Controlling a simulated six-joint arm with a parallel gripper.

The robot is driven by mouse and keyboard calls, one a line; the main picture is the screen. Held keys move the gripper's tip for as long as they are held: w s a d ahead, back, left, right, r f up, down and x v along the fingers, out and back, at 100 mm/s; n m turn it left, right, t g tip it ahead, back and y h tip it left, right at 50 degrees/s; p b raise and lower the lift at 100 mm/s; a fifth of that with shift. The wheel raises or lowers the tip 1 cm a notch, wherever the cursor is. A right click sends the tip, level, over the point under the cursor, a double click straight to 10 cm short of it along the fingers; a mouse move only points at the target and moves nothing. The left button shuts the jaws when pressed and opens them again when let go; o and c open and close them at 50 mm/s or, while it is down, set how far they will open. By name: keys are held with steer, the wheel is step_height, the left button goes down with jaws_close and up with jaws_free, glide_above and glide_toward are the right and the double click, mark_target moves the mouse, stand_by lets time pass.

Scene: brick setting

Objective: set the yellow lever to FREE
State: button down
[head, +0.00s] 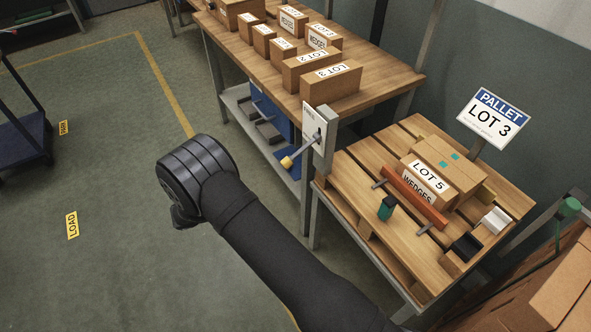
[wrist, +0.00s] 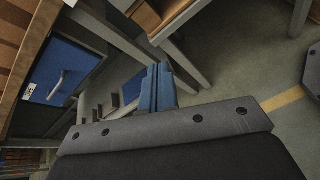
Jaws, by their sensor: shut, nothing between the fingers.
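The yellow lever (head: 287,162) is in the head view, on the bench's front right post. Its grey shaft comes out of a white plate (head: 314,128) and slopes down to the left, ending in a yellow knob. The plate's small print is too small to read, so I cannot tell which setting the lever is at. My gripper (wrist: 158,70) shows in the wrist view as two blue fingers, shut together and empty. In the head view my dark wrist is left of the lever and apart from it; the fingers are hidden there. I cannot make out the lever in the wrist view.
The wooden bench (head: 388,74) holds several labelled boxes. Right of the lever, a pallet (head: 350,190) carries a LOT 5 box (head: 425,178), an orange bar (head: 413,197) and small blocks. A blue unit (head: 268,112) stands under the bench. The floor at left is mostly clear.

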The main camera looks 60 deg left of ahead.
steer(key=w+d+f+m+g+y, duration=0.2)
steer(key=d+f+m+g, duration=0.3)
steer(key=m, duration=0.7)
steer(key=w+d+f+m+g+y, duration=0.1)
steer(key=d+m+g, duration=0.1)
steer(key=m+g, duration=0.75)
steer(key=w+d+r+m+t+y, duration=0.2)
steer(key=w+r+m+y, duration=0.2)
steer(key=r+m, duration=0.3)
steer(key=w+d+r+m+t+y, duration=0.1)
steer(key=w+r+m+y, duration=0.3)
steer(key=m, duration=1.3)
steer(key=w+r+t, duration=0.1)
steer(key=w+r, duration=0.2)
steer(key=shift+w+d+r+y, duration=0.2)
steer(key=shift+d+r+y, duration=0.05)
steer(key=shift+d+y, duration=0.15)
steer(key=shift+m, duration=0.25)
